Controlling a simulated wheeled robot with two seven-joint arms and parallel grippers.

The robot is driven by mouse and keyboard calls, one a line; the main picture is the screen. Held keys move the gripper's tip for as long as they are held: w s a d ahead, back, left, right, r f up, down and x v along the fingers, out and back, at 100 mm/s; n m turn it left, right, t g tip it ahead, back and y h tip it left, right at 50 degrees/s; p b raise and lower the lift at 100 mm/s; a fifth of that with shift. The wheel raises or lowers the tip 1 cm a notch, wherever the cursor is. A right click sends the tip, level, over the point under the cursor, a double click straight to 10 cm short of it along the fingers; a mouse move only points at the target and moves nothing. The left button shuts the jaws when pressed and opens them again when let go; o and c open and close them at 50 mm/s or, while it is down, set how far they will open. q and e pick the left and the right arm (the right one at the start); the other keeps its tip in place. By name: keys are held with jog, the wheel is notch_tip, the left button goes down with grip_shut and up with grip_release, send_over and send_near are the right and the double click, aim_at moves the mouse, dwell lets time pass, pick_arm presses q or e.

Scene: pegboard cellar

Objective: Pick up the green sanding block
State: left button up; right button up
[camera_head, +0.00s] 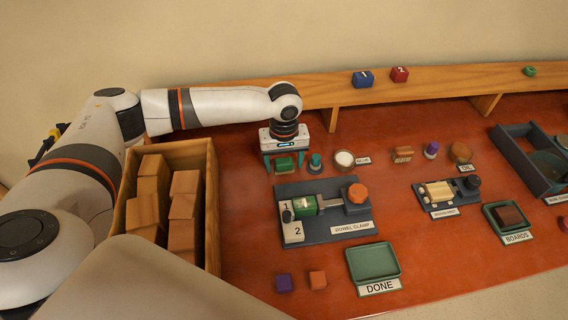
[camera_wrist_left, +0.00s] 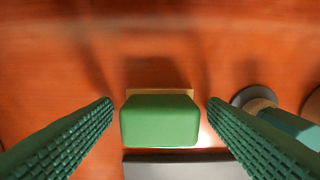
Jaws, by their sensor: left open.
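The green sanding block (camera_head: 284,166) sits on the red-brown bench behind the dowel clamp. In the left wrist view the block (camera_wrist_left: 160,122) has a green top and a tan layer along its far edge. My left gripper (camera_head: 284,161) points down over it. Its ribbed green fingers are open in the wrist view (camera_wrist_left: 160,104), one on each side of the block, with a gap at both sides. The block is not gripped. My right gripper is not in view.
A teal knobbed piece (camera_head: 315,163) stands close right of the block, then a white-filled cup (camera_head: 344,159). The dowel clamp (camera_head: 335,232) lies just in front. A wooden crate of blocks (camera_head: 210,215) stands left. A shelf (camera_head: 440,82) runs behind.

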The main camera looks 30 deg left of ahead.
aim_at(284, 161)
pick_arm(q)
jog(key=shift+c, duration=0.4)
jog(key=c, duration=0.9)
jog(key=shift+r, duration=0.15)
notch_tip(284, 161, up, 10)
jog(key=shift+f+b, duration=0.1)
jog(key=shift+b, duration=0.2)
